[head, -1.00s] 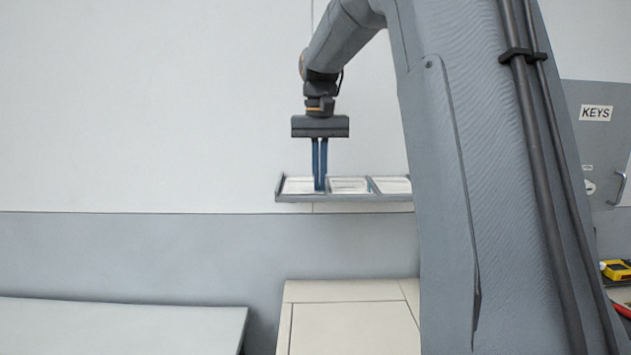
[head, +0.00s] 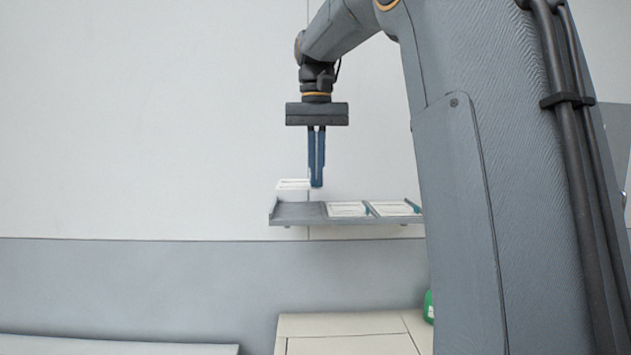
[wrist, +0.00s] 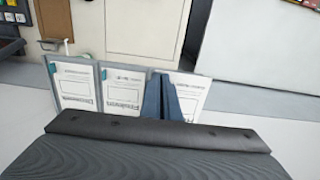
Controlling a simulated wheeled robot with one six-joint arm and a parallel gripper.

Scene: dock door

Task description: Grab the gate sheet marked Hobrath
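My gripper (head: 316,184) points down with its blue fingers nearly together. It is shut on the edge of a white sheet (head: 292,184), held flat above the left compartment of the grey wall tray (head: 300,222). In the wrist view, the held sheet (wrist: 194,94) is on the right beside the blue fingers (wrist: 168,100). Two more white sheets, a middle sheet (head: 347,209) and a right sheet (head: 392,208), lie in their compartments. The left compartment is empty. The sheets' printed names are too small to read surely, so I cannot tell which says Hobrath.
A cream cabinet (head: 345,325) stands below the tray. A pale flat surface (head: 110,346) is at the lower left. A green object (head: 429,307) partly shows beside my arm. The wall left of the tray is clear.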

